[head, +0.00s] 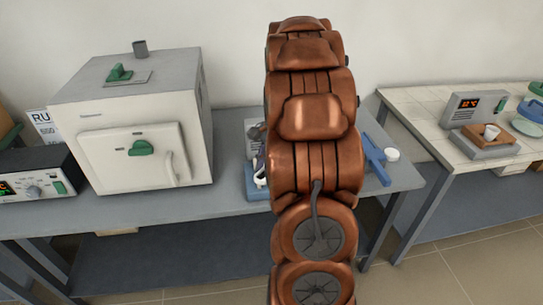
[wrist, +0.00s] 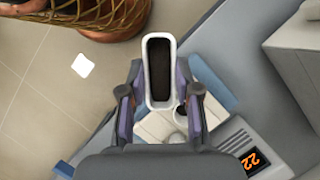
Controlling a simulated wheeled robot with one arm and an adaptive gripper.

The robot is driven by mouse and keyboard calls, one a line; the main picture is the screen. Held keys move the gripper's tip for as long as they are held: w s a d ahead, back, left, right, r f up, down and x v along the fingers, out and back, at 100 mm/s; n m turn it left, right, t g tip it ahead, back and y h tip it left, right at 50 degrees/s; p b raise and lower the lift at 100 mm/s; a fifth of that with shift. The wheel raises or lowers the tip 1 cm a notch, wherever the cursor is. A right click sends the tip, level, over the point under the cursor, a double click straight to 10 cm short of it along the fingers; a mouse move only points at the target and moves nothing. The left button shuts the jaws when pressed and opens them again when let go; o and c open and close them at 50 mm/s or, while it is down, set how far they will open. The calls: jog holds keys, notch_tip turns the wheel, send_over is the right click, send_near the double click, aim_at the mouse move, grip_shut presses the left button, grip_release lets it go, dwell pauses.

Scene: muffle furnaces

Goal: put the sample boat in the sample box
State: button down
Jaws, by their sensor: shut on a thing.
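The sample boat (wrist: 147,72) is a white, narrow, elongated open dish with dark contents, seen from above in the wrist view. My gripper (wrist: 160,97) is shut on it, one finger on each long side, and holds it over the grey bench. In the head view my copper arm hides the gripper and the boat. I cannot pick out the sample box with certainty in either view; part of the bench is hidden behind my arm.
A white muffle furnace (head: 140,130) stands on the grey bench (head: 232,160), with a controller (head: 35,180) at its left. A blue object (head: 375,160) lies right of my arm.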

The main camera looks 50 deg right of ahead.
jog(key=w+d, duration=0.1)
jog(key=d, duration=0.1)
jog(key=w+d+p, duration=0.1)
jog(key=d, duration=0.1)
jog(key=w+d, duration=0.2)
jog(key=shift+f+p, duration=0.3)
jog(key=shift+f, duration=0.05)
jog(key=shift+w+d, duration=0.1)
jog(key=shift+w+d+f+p, duration=0.15)
jog(key=shift+f+p, duration=0.15)
jog(key=shift+f, duration=0.25)
jog(key=shift+w+d+f+p, duration=0.15)
jog(key=shift+f+p, duration=0.1)
jog(key=shift+f, duration=0.3)
jog(key=shift+d+f+p, duration=0.15)
jog(key=shift+f+p, duration=0.15)
jog(key=shift+f, duration=0.25)
jog(key=shift+f, duration=0.2)
jog(key=c, duration=0.8)
grip_release()
jog(key=shift+d, duration=0.1)
